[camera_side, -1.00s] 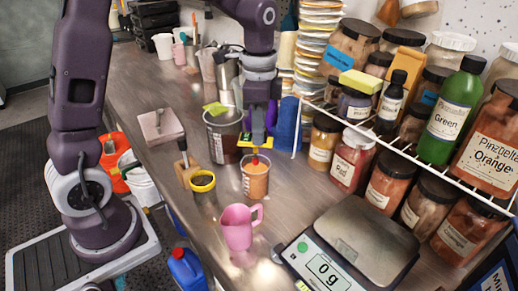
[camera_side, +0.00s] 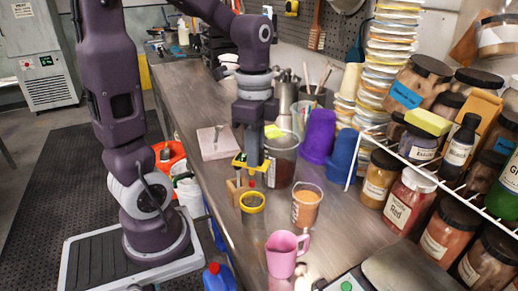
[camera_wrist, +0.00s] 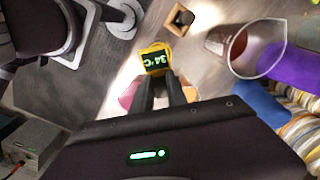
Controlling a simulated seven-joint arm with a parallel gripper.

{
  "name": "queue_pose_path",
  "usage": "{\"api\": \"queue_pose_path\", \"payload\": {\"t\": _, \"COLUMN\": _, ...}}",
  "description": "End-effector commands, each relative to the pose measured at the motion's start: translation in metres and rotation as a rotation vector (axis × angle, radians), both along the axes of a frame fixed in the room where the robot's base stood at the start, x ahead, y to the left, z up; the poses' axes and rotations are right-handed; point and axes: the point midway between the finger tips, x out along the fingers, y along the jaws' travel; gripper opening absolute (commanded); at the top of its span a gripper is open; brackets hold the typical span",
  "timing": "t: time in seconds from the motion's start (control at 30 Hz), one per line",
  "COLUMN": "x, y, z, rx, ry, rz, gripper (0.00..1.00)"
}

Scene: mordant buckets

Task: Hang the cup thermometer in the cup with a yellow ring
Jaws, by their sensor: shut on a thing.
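The thermometer looks held above the rim, apart from the cup; depth is hard to judge. In the wrist view I cannot make out the ringed cup.
A clear cup of orange liquid (camera_side: 306,208) and a pink mug (camera_side: 284,254) stand nearby. A large beaker of dark red liquid (camera_side: 281,160) and a wooden block (camera_side: 235,187) stand close behind. Purple (camera_side: 318,137) and blue (camera_side: 343,155) containers stand farther back. The bench's front edge is close.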

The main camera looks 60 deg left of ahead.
Motion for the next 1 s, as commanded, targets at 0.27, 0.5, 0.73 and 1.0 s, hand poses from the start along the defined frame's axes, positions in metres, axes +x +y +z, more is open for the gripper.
{"api": "queue_pose_path", "payload": {"t": 0.27, "x": 0.000, "y": 0.000, "z": -0.023, "rx": -0.001, "ry": 0.003, "rz": 0.001, "gripper": 0.00}}
{"api": "queue_pose_path", "payload": {"t": 0.5, "x": 0.000, "y": 0.000, "z": -0.045, "rx": -0.001, "ry": 0.003, "rz": 0.001, "gripper": 0.00}}
{"api": "queue_pose_path", "payload": {"t": 0.73, "x": 0.000, "y": 0.000, "z": -0.066, "rx": -0.001, "ry": 0.003, "rz": 0.001, "gripper": 0.00}}
{"api": "queue_pose_path", "payload": {"t": 1.0, "x": 0.000, "y": 0.000, "z": -0.090, "rx": -0.001, "ry": 0.004, "rz": 0.001, "gripper": 0.00}}
